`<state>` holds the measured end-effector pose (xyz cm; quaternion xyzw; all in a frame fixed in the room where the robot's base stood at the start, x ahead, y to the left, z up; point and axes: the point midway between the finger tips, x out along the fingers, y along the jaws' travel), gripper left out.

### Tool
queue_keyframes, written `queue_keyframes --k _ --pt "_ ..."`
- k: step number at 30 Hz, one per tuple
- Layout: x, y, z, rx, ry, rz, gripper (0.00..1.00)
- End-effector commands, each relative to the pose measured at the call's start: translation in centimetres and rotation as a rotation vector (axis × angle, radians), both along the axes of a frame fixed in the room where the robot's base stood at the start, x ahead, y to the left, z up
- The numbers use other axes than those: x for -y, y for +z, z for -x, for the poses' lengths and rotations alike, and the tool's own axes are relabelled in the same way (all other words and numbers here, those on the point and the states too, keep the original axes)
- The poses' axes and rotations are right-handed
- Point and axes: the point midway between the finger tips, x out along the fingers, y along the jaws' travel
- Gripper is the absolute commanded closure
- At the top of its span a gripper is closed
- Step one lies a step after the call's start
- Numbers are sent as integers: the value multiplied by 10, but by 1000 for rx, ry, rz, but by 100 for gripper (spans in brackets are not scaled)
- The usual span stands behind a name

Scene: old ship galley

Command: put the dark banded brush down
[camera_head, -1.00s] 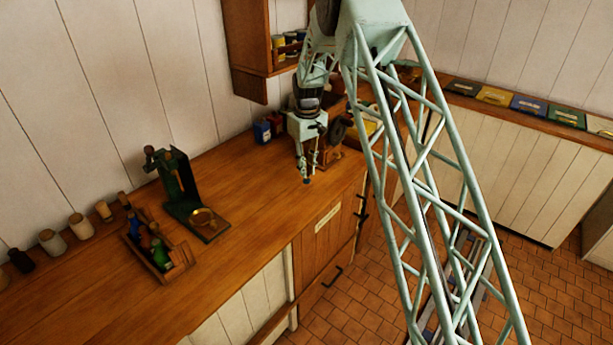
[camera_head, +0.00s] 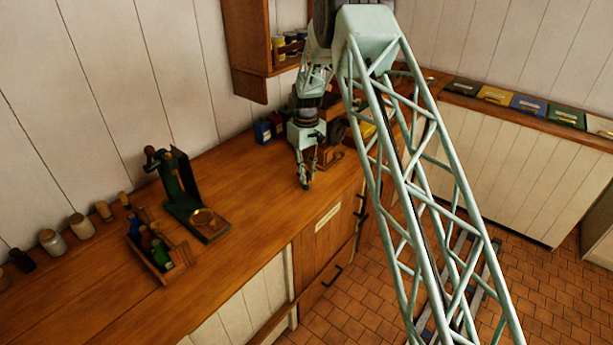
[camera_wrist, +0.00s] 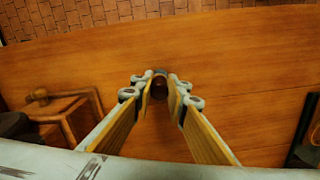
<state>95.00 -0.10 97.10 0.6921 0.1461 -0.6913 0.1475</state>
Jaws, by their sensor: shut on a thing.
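My gripper (camera_head: 305,184) hangs over the wooden counter, near its front edge, in the head view. It is pointed down and shut on a small dark thing, taken to be the brush. In the wrist view, the fingertips of my gripper (camera_wrist: 161,88) close around the dark brush (camera_wrist: 158,86), which shows only as a dark rounded end. Its bands cannot be made out. The fingers hide most of it, and whether it touches the counter (camera_head: 255,185) cannot be told.
A wooden grinder box (camera_wrist: 68,112) stands close by, left in the wrist view. A green stand (camera_head: 185,190) and a wooden crate of bottles (camera_head: 165,275) are left in the head view. Small tins (camera_head: 262,132) stand by the wall. Bare counter lies between the stand and my gripper.

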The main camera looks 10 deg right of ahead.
Motion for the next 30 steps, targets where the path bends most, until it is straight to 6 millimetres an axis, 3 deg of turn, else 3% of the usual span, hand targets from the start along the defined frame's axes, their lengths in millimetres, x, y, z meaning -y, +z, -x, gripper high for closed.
queue_keyframes --k 5,6,10,23,30 --pt "0 -4 0 0 0 0 97" --pt "0 -3 0 0 0 0 84" --pt "0 -3 0 0 0 0 73" --pt "0 -1 0 0 0 0 73" --pt "0 14 0 0 0 0 73"
